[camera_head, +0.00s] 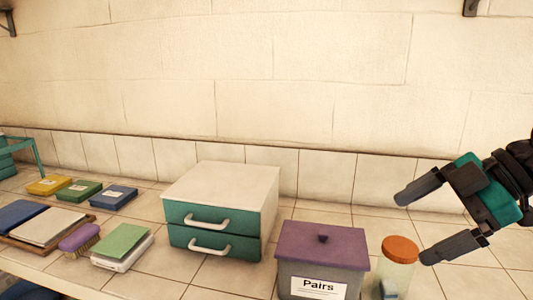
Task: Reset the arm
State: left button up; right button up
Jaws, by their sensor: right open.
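My right gripper (412,222) comes in from the right edge, with dark fingers and a teal body. Its two fingers are spread wide with nothing between them. It is in the air above the right part of the tiled counter, close to a clear jar with an orange lid (400,249). In the picture the lower fingertip is just right of the jar; I cannot tell whether they touch. My left gripper is not in view.
A purple-lidded grey box labelled "Pairs" (322,262) stands left of the jar. A white-topped cabinet with two teal drawers (222,205) stands mid-counter, drawers closed. Yellow, green and blue boxes (113,197), a purple brush (80,239) and a tray (77,240) lie left. The wall is behind.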

jog(key=w+d+f+m+t, duration=0.4)
jog(key=m+t, duration=0.3)
jog(key=t, duration=0.4)
jog(key=s+d+f+m+h, duration=0.1)
jog(key=s+f+m+h, duration=0.1)
jog(key=f+m+h, duration=0.4)
jog(key=s+d+f+m+h, duration=0.2)
jog(key=f+h, duration=0.2)
jog(key=f, duration=0.3)
jog(key=s+a+f+m+g+y, duration=0.1)
jog(key=s+a+f+g, duration=0.55)
jog(key=s, duration=0.25)
jog(key=s+a+f+g+y, duration=0.1)
jog(key=s+a+f+g, duration=0.5)
jog(key=s, duration=0.3)
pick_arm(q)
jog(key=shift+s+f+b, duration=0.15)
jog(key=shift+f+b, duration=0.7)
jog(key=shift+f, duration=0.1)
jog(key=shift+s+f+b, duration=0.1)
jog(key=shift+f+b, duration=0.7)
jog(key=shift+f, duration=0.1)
pick_arm(e)
jog(key=w+a+f+t+y, duration=0.1)
jog(key=w+a+f+t, duration=0.2)
jog(key=w+f+t, duration=0.4)
jog(key=shift+w+f+n+t+y, duration=0.35)
jog(key=shift+f+t, duration=0.4)
jog(key=shift+f, duration=2.15)
